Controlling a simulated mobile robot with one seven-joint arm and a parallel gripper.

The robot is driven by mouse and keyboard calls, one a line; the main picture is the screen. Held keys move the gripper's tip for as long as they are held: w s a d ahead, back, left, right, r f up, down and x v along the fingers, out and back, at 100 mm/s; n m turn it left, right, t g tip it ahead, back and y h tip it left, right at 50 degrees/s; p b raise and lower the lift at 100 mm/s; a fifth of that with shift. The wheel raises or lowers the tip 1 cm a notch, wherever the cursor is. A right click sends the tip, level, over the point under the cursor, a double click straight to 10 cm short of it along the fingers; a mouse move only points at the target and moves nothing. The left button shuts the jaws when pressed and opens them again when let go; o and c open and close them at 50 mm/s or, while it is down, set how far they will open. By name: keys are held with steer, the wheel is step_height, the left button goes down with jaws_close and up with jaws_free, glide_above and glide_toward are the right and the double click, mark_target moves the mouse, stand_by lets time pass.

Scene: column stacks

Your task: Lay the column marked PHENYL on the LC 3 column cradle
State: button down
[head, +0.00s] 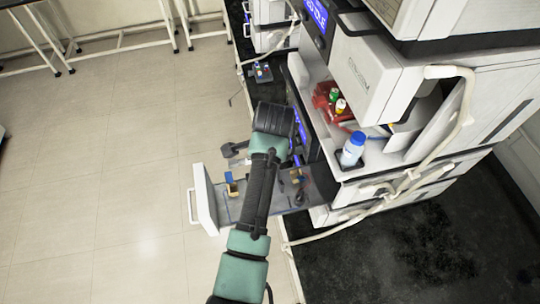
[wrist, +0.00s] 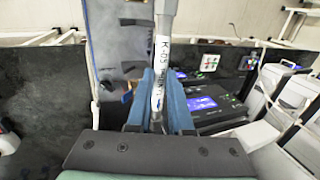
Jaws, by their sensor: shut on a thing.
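My gripper (wrist: 160,78) has its two blue fingers shut on a slim grey column (wrist: 166,28) with a white label. The label reads "K-05" and then smaller print that I cannot read surely. The column runs up out of the top of the wrist view, and its lower end is between the fingers. I cannot read any LC 3 mark or tell which part is the cradle.
White instrument stacks (head: 372,80) stand to the right, with a blue-capped bottle (head: 352,148) and a red tray (head: 325,95) of vials on a shelf. Pale tubing (head: 462,110) hangs off the stack. The floor (head: 100,190) at left is clear.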

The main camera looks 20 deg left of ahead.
steer(key=f+b, duration=0.2)
steer(key=f, duration=0.1)
steer(key=f+b, duration=0.2)
steer(key=f, duration=0.1)
steer(key=s+f+b, duration=0.1)
steer(key=f+b, duration=0.1)
steer(key=f, duration=0.1)
steer(key=shift+f+b, duration=0.3)
steer(key=shift+b, duration=0.05)
steer(key=shift+f, duration=0.45)
steer(key=shift+f+b, duration=0.55)
steer(key=shift+b, duration=0.05)
steer(key=c, duration=0.7)
jaws_free()
steer(key=shift+c, duration=0.2)
steer(key=shift+s, duration=0.1)
